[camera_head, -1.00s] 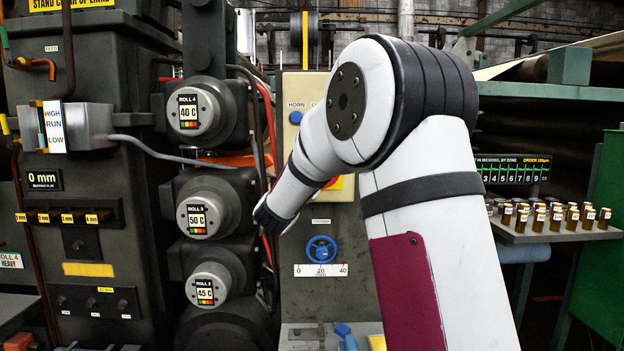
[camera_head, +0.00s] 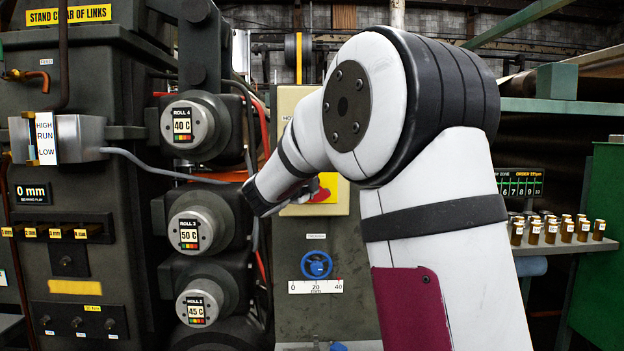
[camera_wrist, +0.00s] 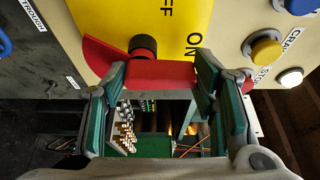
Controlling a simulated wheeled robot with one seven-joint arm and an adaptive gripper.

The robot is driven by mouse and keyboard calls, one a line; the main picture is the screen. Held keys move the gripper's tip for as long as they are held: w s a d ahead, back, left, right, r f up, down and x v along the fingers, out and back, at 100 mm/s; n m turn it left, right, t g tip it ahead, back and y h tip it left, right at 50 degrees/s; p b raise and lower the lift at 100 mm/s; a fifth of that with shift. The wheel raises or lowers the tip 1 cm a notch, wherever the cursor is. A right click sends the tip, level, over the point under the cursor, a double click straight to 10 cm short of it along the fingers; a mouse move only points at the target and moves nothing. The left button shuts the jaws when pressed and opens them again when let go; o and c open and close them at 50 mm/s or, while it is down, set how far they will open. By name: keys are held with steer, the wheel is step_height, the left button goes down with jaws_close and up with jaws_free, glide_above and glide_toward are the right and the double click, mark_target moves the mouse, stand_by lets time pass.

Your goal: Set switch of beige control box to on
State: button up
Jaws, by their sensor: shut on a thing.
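The beige control box (camera_head: 288,105) stands behind my arm in the head view, and its beige face also shows in the wrist view (camera_wrist: 233,25). Its yellow plate (camera_wrist: 120,18) carries a black OFF label, partly cut off, and an ON label (camera_wrist: 193,45). The red switch handle (camera_wrist: 162,74) lies across the plate's lower edge in the wrist view, beside a black hub (camera_wrist: 143,45) and just below ON. My gripper (camera_wrist: 160,67) is shut on the red handle, with a green-padded finger on each side.
Yellow, white and blue buttons (camera_wrist: 266,51) sit right of the plate in the wrist view. Roll units (camera_head: 190,232) with grey hubs stand close left of my wrist. A blue handwheel (camera_head: 316,265) is below. Several small brown bottles (camera_head: 550,231) stand on a shelf at right.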

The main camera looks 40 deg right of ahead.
steer(key=shift+s, duration=0.1)
stand_by(0.3)
steer(key=o, duration=1.2)
steer(key=shift+d, duration=0.1)
steer(key=shift+c, duration=0.2)
steer(key=v, duration=1.2)
